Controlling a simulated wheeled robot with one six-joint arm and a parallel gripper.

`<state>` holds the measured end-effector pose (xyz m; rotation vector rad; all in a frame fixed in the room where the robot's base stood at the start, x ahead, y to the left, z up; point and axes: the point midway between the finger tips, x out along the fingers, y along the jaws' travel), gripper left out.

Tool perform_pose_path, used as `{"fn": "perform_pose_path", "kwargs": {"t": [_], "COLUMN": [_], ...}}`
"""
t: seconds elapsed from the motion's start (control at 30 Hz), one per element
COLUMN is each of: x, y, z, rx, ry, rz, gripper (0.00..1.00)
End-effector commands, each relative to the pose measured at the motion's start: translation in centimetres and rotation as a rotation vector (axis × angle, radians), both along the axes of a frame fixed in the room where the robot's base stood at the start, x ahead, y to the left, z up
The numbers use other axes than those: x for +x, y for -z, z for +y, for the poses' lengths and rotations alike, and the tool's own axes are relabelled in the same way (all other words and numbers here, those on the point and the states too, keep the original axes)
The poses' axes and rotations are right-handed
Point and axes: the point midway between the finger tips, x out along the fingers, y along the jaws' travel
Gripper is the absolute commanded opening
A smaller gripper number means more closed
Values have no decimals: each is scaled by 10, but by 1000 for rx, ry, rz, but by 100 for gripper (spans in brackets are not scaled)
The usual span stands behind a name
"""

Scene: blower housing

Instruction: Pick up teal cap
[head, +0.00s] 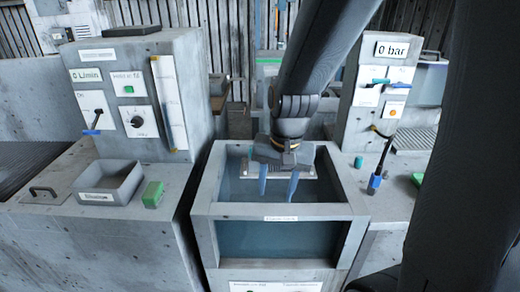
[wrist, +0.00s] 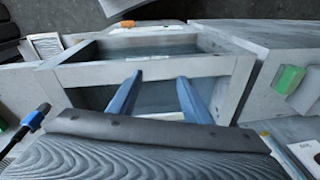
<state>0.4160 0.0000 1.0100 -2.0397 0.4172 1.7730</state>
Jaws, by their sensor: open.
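A small teal cap (head: 358,162) stands on the grey right-hand counter, just right of the water tank, in the head view. I cannot make it out in the wrist view. My gripper (head: 278,190) points down over the grey tank (head: 282,210), left of the cap and clear of it. Its two blue fingers are apart with nothing between them. They also show in the wrist view (wrist: 159,79), above the tank.
A black tool with a blue end (head: 376,180) stands right of the cap, near the 0 bar panel (head: 390,50). A green block (head: 153,194) and a grey tray (head: 108,184) sit on the left counter. The tank rim is raised.

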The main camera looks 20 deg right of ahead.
Motion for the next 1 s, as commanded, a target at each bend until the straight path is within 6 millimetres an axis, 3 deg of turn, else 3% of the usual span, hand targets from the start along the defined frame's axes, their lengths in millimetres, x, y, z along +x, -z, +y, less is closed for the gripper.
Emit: {"fn": "perform_pose_path", "kwargs": {"t": [0.03, 0.3, 0.5, 0.7, 0.83, 1.0], "x": [17, 96, 146, 174, 181, 186], "y": [-5, -38, -62, -78, -79, -65], "z": [-3, -11, -18, -22, -22, -17], "rx": [35, 270, 448, 559, 584, 587], "ry": [149, 1000, 1540, 1854, 1931, 1941], "rz": [-5, 17, 79, 141, 160, 165], "gripper": [45, 45, 45, 45, 45, 45]}}
